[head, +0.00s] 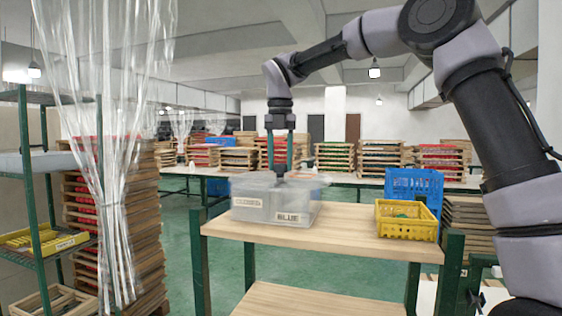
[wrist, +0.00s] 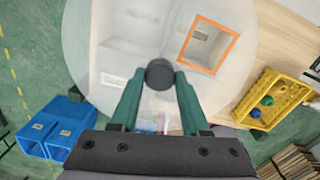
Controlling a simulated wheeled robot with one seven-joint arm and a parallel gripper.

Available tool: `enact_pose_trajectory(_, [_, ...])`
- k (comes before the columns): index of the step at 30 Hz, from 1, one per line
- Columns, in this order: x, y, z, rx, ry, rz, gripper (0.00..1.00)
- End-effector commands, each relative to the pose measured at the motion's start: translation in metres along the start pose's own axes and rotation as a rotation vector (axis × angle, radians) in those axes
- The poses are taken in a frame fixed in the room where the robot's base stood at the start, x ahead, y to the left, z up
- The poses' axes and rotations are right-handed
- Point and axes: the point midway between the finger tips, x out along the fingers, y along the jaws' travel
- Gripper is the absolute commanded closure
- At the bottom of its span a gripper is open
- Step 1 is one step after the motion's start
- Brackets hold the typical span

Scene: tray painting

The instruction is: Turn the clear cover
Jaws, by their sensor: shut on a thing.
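The clear cover (wrist: 85,50) is a round see-through disc with a dark knob (wrist: 160,74) at its middle. It lies over a grey box (head: 262,208) on the wooden table. An orange-edged opening (wrist: 236,48) shows at the upper right of the disc in the wrist view. A pale compartment with a small label shows through it. My gripper (wrist: 159,82) points down with its green fingers shut on the knob. In the head view, my gripper (head: 281,172) is above the box, and the cover is only faintly visible. The box front has labels, one reading BLUE (head: 289,217).
A yellow crate (head: 407,220) with small blue and green items stands right of the box. Blue crates (head: 414,188) are behind it. A green shelf (head: 38,200) and clear hanging strips (head: 112,200) are at the left. The front of the wooden table (head: 330,243) is clear.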

Motion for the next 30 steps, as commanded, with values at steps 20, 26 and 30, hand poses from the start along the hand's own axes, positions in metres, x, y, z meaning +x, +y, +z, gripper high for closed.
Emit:
enact_pose_trajectory(20, [-0.0012,0.0001,0.0008,-0.056,-0.005,0.001,0.50])
enact_pose_trajectory(26, [-0.0007,0.0001,0.0005,-0.055,-0.003,0.001,0.24])
enact_pose_trajectory(30, [-0.0004,0.0001,0.0002,-0.055,-0.002,0.000,0.24])
